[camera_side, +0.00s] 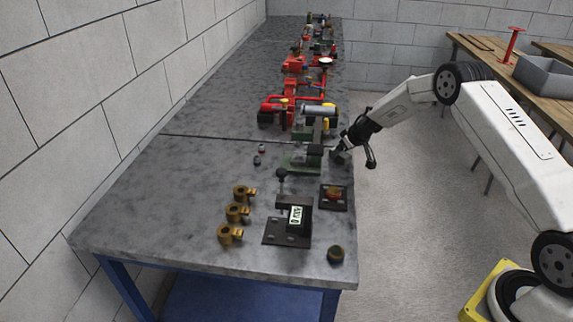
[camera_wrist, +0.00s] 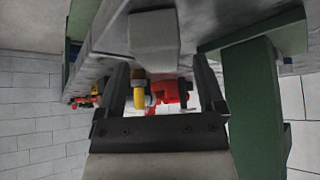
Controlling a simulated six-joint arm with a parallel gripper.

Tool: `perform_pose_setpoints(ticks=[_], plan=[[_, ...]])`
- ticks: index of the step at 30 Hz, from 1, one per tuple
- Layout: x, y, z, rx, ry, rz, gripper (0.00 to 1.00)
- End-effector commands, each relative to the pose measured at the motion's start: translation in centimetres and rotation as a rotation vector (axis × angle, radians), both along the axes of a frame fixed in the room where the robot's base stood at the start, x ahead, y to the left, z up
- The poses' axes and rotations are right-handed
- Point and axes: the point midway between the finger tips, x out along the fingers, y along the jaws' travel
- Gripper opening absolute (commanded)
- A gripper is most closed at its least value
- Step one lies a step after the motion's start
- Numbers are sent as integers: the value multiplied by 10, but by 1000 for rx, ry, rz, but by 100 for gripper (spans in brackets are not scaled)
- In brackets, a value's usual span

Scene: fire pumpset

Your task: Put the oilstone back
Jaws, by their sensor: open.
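My gripper (camera_side: 350,143) is at the right edge of the grey workbench (camera_side: 180,210), beside a green stand (camera_side: 300,160). In the wrist view its two dark fingers (camera_wrist: 161,72) are spread apart. A plain grey block (camera_wrist: 155,38), which looks like the oilstone, is just beyond the fingertips and lines up with the gap between them. In the side view a small grey block (camera_side: 342,157) shows at the fingertips, by the bench edge. I cannot tell whether the fingers touch it.
Green uprights (camera_wrist: 255,95) stand close on the right in the wrist view. Red pump parts (camera_side: 290,107) fill the bench behind. Several brass fittings (camera_side: 237,212), a black device with a display (camera_side: 297,216) and a dark plate with a red-yellow part (camera_side: 333,194) lie nearer.

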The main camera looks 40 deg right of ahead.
Motion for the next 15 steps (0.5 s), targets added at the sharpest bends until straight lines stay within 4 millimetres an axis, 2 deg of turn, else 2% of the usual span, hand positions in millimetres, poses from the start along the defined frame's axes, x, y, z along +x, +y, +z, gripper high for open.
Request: perform_pose_setpoints(ticks=[15], plan=[[-32,0,50,-1,-2,-1,88]])
